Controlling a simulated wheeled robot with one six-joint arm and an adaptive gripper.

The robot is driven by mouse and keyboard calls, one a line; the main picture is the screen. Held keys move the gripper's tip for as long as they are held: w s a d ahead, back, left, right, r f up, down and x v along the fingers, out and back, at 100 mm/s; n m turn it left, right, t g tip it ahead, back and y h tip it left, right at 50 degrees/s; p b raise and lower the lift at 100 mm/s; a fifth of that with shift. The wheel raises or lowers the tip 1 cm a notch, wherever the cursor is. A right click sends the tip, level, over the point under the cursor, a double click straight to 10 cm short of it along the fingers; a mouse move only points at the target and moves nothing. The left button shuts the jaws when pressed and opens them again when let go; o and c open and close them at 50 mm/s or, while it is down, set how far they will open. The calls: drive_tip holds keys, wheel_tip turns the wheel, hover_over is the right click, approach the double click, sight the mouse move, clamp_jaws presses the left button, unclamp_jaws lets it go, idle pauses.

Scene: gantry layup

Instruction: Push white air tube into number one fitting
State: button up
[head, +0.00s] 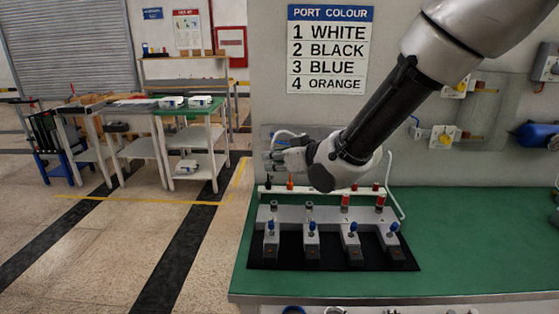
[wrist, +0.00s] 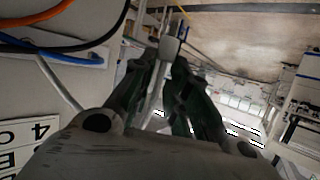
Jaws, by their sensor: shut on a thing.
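My gripper (head: 274,160) is at the end of the arm, above and behind the left part of the grey manifold (head: 325,214). In the wrist view my gripper (wrist: 168,62) is shut on the white air tube (wrist: 154,98), which runs between its fingers; a small grey piece shows at the fingertips. The white tube (head: 288,134) arches behind the gripper in the head view. Several upright fittings stand along the manifold: the leftmost (head: 273,206) is grey, and the two at right have red parts. No port numbers are legible on the manifold. The held tube end is apart from the fittings.
A white rack (head: 330,190) with coloured plugs stands behind the manifold. Blue-handled valves (head: 311,227) line its front, over a black mat (head: 262,262). The green bench (head: 470,250) is clear at right. Black, orange and blue tubes (wrist: 70,57) hang close by. A port colour sign (head: 329,50) lists 1 as white.

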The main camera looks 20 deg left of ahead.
drive_tip(key=shift+d+f, duration=0.2)
drive_tip(key=shift+f, duration=0.1)
drive_tip(key=shift+f, duration=2.8)
drive_tip(key=shift+f, duration=0.85)
drive_tip(key=shift+f, duration=0.35)
drive_tip(key=shift+f, duration=0.2)
drive_tip(key=o, duration=0.9)
